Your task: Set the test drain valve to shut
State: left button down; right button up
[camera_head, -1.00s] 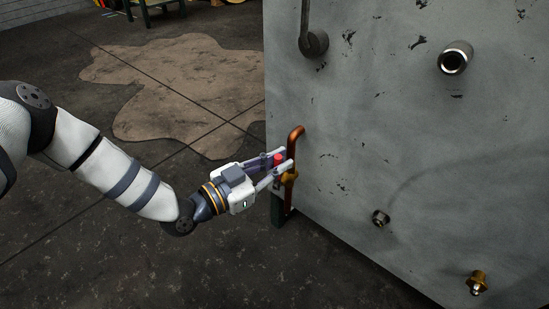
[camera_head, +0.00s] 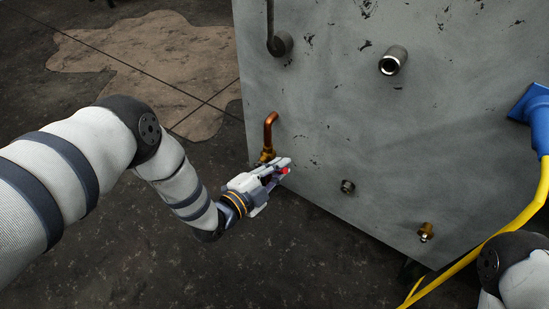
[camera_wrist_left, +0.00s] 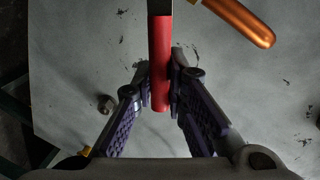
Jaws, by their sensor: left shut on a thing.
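The drain valve has a brass body (camera_head: 266,156) under a bent copper pipe (camera_head: 270,128) at the left edge of a grey metal panel. Its red lever handle (camera_head: 286,171) shows at my left gripper (camera_head: 277,172), to the lower right of the brass body. In the left wrist view the red handle (camera_wrist_left: 160,65) runs down between the two purple-padded fingers, which are shut on it. The copper pipe (camera_wrist_left: 240,20) shows at the upper right there. The gripper hides part of the valve. My right gripper is out of view; only part of my right arm shows at the lower right.
The grey panel (camera_head: 350,105) carries a steel pipe stub (camera_head: 393,60), a small steel fitting (camera_head: 347,186) and a brass fitting (camera_head: 426,232). A yellow pipe or hose (camera_head: 490,240) and a blue part (camera_head: 535,115) are at the right. The floor to the left is open.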

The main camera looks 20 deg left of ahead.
pick_arm(q)
jog(key=shift+s+d+f+m+y, duration=0.1)
jog(key=shift+d+f+m+y, duration=0.15)
jog(key=shift+f+m, duration=0.55)
jog(key=shift+s+d+f+m+y, duration=0.1)
jog(key=shift+f+m+y, duration=0.2)
jog(key=shift+f+m, duration=0.55)
jog(key=shift+s+d+f+m+y, duration=0.1)
jog(key=shift+d+f+m+y, duration=0.15)
jog(key=shift+f+m, duration=0.55)
jog(key=shift+a+r+m, duration=0.1)
jog(key=shift+a+m, duration=0.05)
jog(key=shift+m, duration=0.1)
jog(key=c, duration=1.6)
grip_release()
jog(key=shift+w, duration=0.1)
jog(key=v, duration=1.2)
